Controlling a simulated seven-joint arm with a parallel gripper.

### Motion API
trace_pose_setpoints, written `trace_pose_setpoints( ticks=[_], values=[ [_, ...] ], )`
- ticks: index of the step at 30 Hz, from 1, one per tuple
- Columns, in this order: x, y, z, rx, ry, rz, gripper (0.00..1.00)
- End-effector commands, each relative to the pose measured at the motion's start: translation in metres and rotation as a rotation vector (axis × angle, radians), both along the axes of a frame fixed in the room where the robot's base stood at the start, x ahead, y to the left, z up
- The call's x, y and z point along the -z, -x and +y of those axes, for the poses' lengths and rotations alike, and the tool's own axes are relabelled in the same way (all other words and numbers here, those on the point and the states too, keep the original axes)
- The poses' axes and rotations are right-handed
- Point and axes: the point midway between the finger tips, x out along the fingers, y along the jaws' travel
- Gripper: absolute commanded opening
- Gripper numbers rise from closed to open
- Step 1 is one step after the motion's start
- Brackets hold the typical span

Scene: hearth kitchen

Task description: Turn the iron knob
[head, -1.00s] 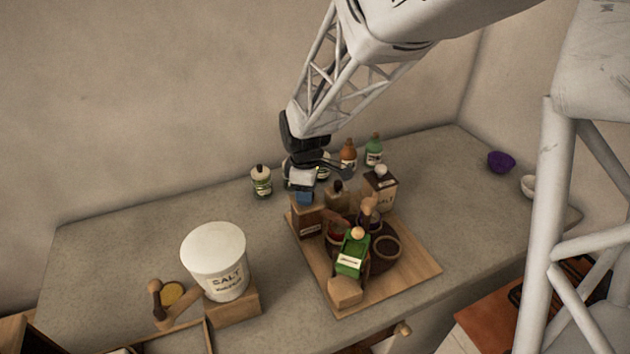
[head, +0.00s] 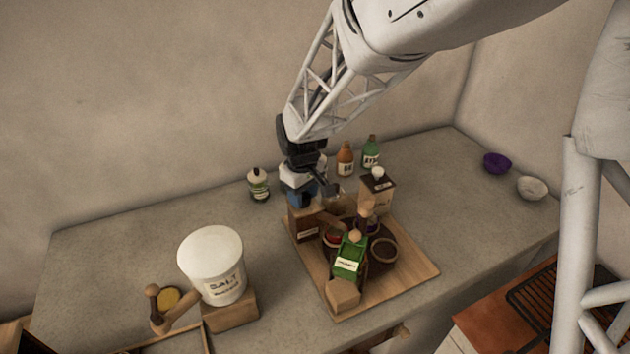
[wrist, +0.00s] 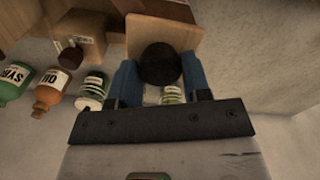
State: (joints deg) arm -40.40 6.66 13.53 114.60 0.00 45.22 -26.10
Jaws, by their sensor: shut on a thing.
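My gripper (head: 301,199) points down over a wooden box (head: 303,228) at the back left of the cutting board. In the wrist view its blue fingers (wrist: 160,82) stand on either side of a dark round knob (wrist: 160,60), which I take to be the iron knob, and are shut on it. The knob sits in front of a pale wooden surface (wrist: 185,40). In the head view the knob is hidden by the gripper. Its turn angle cannot be told.
The cutting board (head: 405,285) holds a green labelled item (head: 349,258), round bowls and a salt carton (head: 377,195). Bottles (head: 345,160) stand behind. A white salt tub (head: 211,265) stands front left. The counter's right part is fairly clear.

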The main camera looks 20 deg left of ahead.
Motion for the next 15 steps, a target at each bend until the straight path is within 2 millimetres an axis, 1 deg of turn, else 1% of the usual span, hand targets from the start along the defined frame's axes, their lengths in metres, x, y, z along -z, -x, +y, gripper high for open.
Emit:
trace_pose_setpoints(
  ticks=[15],
  values=[
    [-0.0010,0.0002,0.0003,0.490,-0.001,-0.001,0.20]
  ],
)
